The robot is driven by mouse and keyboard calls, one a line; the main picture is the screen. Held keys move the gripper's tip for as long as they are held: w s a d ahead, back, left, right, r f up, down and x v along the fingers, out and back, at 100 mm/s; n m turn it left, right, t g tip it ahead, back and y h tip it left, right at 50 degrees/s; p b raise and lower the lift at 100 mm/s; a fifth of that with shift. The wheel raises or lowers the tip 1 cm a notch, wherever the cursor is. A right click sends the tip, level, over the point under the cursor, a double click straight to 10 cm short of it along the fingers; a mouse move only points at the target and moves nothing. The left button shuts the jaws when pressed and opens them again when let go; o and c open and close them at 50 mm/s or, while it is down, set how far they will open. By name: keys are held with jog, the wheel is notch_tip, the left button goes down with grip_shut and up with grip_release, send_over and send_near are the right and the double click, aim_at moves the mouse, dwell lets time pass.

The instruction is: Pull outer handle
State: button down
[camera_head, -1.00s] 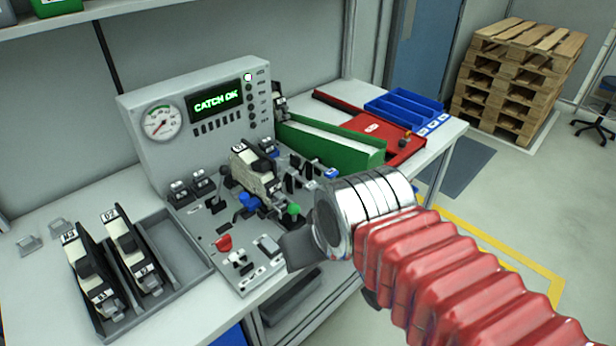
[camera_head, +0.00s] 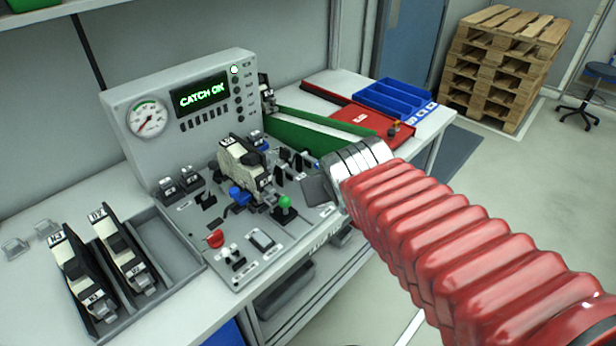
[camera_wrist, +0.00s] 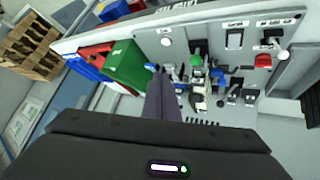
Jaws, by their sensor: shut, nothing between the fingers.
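The control panel (camera_head: 215,255) carries several levers and knobs; I cannot tell which one is the outer handle. A green-knobbed lever (camera_head: 285,201) stands at the front right of a mounted black-and-white unit (camera_head: 240,165), with a blue handle (camera_head: 238,196) to its left. A red knob (camera_head: 215,239) sits nearer the front. My gripper (camera_head: 314,190) is just right of the green knob, apart from it in the picture. In the wrist view my shut, empty fingers (camera_wrist: 161,85) point across the panel, beside the green knob (camera_wrist: 196,61); the red knob (camera_wrist: 263,61) is farther right.
The upright console (camera_head: 190,105) has a gauge and a lit display reading "CATCH OK". A grey tray (camera_head: 185,262) at left holds two black-and-white units. A green bin (camera_head: 320,132), red case (camera_head: 352,119) and blue bin (camera_head: 395,101) lie behind my arm. Pallets (camera_head: 505,70) stand beyond.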

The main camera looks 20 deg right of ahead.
jog(key=w+d+f+n+t, duration=0.2)
jog(key=w+d+t, duration=0.2)
jog(key=w+d, duration=0.7)
jog(key=a+f+n+t+y, duration=0.1)
jog(key=a+f+n+y, duration=0.2)
jog(key=f+y, duration=0.3)
jog(key=y, duration=0.2)
jog(key=shift+s+a+f+t+y, duration=0.25)
jog(key=shift+s+a+t+y, duration=0.05)
jog(key=shift+s+t, duration=0.1)
jog(key=shift+w, duration=0.1)
send_near(294, 174)
jog(key=w+a+r, duration=0.1)
jog(key=w+r, duration=0.3)
jog(key=shift+s+f, duration=0.2)
jog(key=shift+f, duration=1.85)
